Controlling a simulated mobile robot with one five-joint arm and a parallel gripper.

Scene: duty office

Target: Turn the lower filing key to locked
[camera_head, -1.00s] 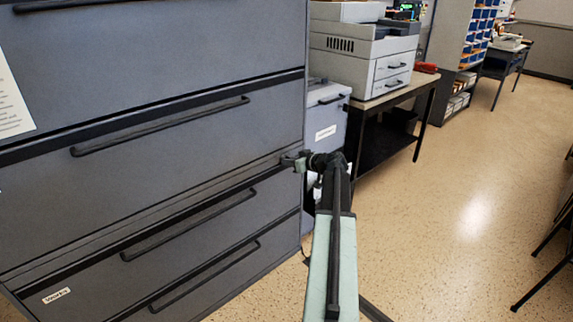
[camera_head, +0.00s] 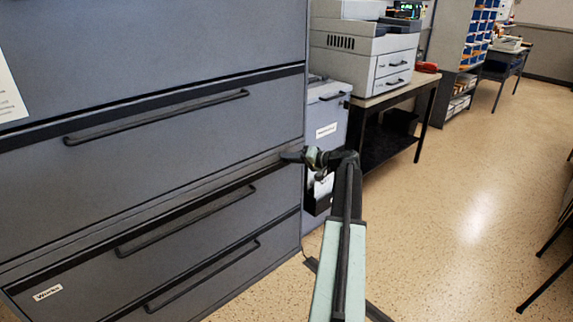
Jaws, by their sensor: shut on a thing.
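A tall grey filing cabinet (camera_head: 170,140) fills the left side, with dark bar handles on its drawers. My gripper (camera_head: 292,157) is at the cabinet's right front edge, level with the strip between the middle and lower drawers. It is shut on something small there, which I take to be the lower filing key. The key is hidden by the jaws, so I cannot see which way it points. My arm reaches in from the bottom centre.
A smaller grey cabinet (camera_head: 325,118) with a white label stands behind my gripper. A printer (camera_head: 370,60) sits on a dark-legged table (camera_head: 425,82). The speckled floor (camera_head: 440,215) on the right is clear, with dark chair legs (camera_head: 545,275) at the far right.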

